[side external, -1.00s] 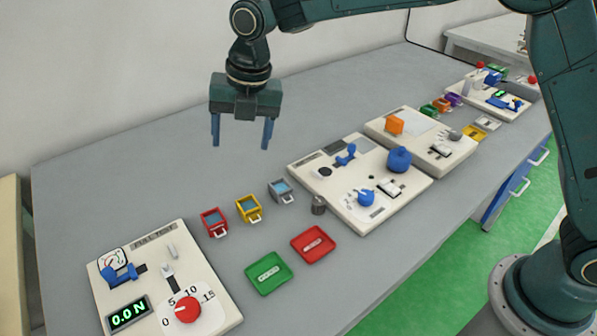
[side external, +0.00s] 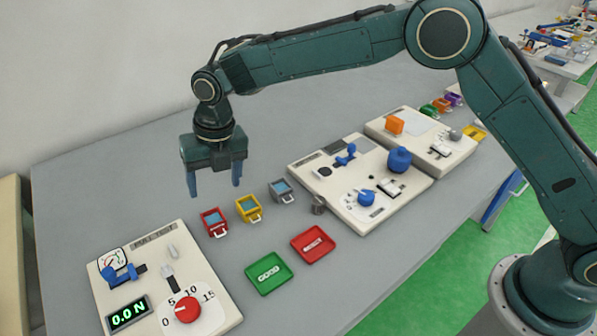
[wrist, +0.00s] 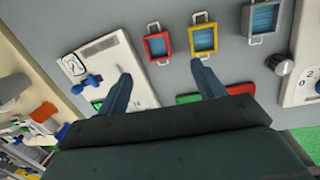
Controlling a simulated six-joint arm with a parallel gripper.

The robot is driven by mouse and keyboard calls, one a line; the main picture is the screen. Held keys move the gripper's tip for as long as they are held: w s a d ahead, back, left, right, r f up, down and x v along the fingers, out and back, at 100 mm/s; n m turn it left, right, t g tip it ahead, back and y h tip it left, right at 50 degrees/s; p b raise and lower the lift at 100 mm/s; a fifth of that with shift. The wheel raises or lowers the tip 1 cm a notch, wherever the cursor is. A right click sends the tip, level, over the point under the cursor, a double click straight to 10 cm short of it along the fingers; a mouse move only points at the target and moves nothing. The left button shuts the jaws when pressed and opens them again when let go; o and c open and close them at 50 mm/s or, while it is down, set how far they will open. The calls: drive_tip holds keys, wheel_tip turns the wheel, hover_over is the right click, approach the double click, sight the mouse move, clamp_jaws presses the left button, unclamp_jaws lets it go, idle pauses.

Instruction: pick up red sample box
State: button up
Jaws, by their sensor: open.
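The red sample box (side external: 214,222) sits on the grey table with a pale handle at its front and blue contents. In the wrist view the red sample box (wrist: 157,45) lies ahead of and between the finger lines. My gripper (side external: 214,191) is open and empty, its blue fingers pointing down, above the table near the red box and apart from it. In the wrist view my gripper (wrist: 160,82) shows both fingers spread wide.
A yellow box (side external: 249,209) and a grey box (side external: 281,191) stand to the right of the red one. A pull test panel (side external: 150,275) lies front left. Green (side external: 269,288) and red (side external: 330,257) trays lie in front. A small metal knob (side external: 318,205) stands near the right panel (side external: 330,174).

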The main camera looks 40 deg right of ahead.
hover_over(214, 217)
drive_tip(key=d, duration=0.1)
drive_tip(key=shift+s+f, duration=0.15)
drive_tip(key=shift+f, duration=1.15)
drive_tip(key=shift+s+f, duration=0.1)
drive_tip(key=shift+f, duration=1.15)
drive_tip(key=shift+w+a+f, duration=0.1)
drive_tip(key=shift+a+f, duration=0.05)
drive_tip(key=shift+f, duration=0.7)
drive_tip(key=shift+w+a+f, duration=0.1)
drive_tip(key=shift+a+f, duration=0.1)
drive_tip(key=shift+f, duration=0.65)
drive_tip(key=shift+w+a+f, duration=0.1)
drive_tip(key=shift+a+f, duration=0.05)
drive_tip(key=shift+f, duration=0.7)
drive_tip(key=c, duration=1.1)
